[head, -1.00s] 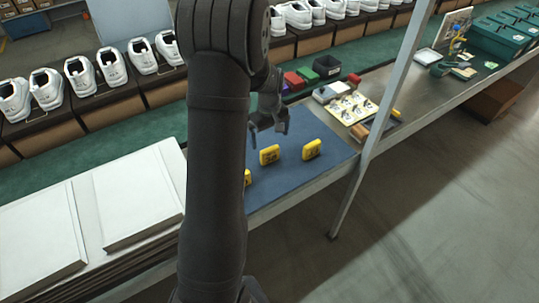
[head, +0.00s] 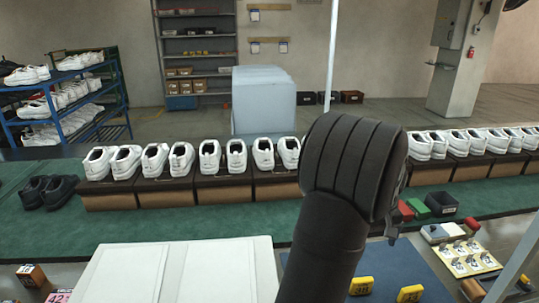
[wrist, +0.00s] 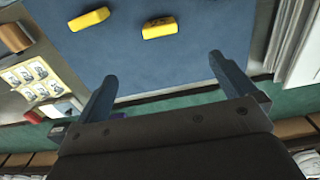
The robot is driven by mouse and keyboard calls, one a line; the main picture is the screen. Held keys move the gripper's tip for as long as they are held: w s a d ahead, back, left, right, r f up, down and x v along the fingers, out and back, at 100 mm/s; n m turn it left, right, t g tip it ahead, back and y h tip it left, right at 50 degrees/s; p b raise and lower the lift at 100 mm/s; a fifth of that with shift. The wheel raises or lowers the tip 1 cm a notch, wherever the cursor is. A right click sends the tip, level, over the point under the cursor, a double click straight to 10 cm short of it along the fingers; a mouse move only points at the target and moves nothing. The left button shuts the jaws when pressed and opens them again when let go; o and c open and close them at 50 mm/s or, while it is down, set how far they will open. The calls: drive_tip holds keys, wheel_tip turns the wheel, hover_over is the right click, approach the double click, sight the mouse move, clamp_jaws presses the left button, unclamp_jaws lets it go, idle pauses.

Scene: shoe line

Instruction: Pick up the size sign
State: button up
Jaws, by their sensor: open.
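Two yellow numbered size signs stand on the blue mat (head: 390,265), one at the left (head: 361,286) and one at the right (head: 410,294), low in the head view. In the wrist view two yellow signs show near the top, one (wrist: 89,19) at the left and one (wrist: 159,27) nearer the middle. My gripper (wrist: 163,68) is open and empty above the mat, apart from both signs. In the head view my arm hides most of the gripper (head: 392,236) and part of the mat. The digits are too small to read surely.
White shoes (head: 209,158) stand in a row on brown boxes behind the green belt (head: 200,222). White boards (head: 180,275) lie left of my arm. A card with small pictures (head: 466,257), a dark bin (head: 442,204) and a post (head: 520,262) are at the right.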

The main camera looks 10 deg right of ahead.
drive_tip(key=shift+c, duration=0.4)
drive_tip(key=c, duration=1.1)
drive_tip(key=a+f+n+h, duration=0.4)
drive_tip(key=a+n, duration=0.2)
drive_tip(key=n, duration=1.1)
drive_tip(key=x, duration=1.1)
drive_tip(key=shift+s+d+f, duration=0.1)
drive_tip(key=shift+d+f, duration=0.2)
drive_tip(key=shift+f, duration=0.05)
drive_tip(key=shift+h, duration=0.3)
drive_tip(key=shift+d+x, duration=0.25)
drive_tip(key=shift+x, duration=2.25)
